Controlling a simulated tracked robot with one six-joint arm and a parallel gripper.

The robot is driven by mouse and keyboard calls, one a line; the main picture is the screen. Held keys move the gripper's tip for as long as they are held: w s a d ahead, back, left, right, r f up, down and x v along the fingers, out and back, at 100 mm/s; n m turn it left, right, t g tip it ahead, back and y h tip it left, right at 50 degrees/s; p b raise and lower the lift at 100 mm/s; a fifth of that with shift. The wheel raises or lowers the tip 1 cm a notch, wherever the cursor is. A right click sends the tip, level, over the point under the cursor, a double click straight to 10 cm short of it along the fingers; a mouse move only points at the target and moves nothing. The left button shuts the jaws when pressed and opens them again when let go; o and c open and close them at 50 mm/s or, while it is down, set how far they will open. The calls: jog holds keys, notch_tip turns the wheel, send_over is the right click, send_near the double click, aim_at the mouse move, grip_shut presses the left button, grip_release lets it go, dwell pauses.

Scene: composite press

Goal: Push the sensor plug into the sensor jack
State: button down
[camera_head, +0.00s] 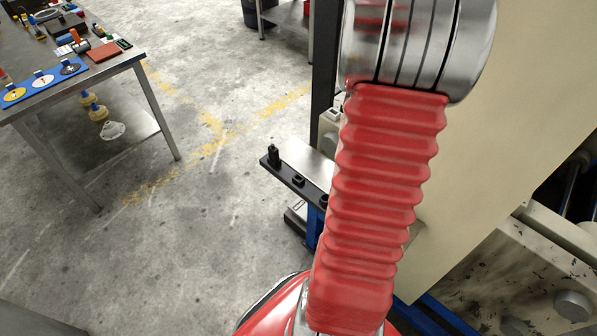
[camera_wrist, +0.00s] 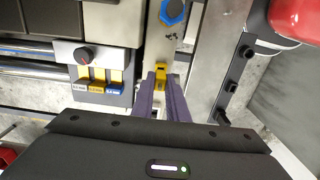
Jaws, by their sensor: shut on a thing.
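In the wrist view my gripper (camera_wrist: 161,80) has two purple fingers. They are shut on a small yellow piece, which looks like the sensor plug (camera_wrist: 160,69), over a pale metal strip. A grey panel (camera_wrist: 67,52) with a dark round knob stands left of the fingers. Under the knob are several labelled tabs, one white, one yellow (camera_wrist: 98,89) and one blue. The plug is apart from these tabs, to their right. I cannot tell which part is the sensor jack. The head view does not show my gripper; my red arm sleeve fills its middle.
A black bar (camera_head: 290,177) with several fittings juts out beside my arm in the head view. A workbench (camera_head: 121,62) with tools stands left. Open floor lies between.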

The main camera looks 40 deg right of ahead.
jog(key=shift+f, duration=0.85)
dwell(0.9)
jog(key=c, duration=1.7)
grip_release()
jog(key=shift+o, duration=0.2)
jog(key=shift+r, duration=0.15)
notch_tip(320, 180, up, 14)
jog(key=shift+f, duration=0.25)
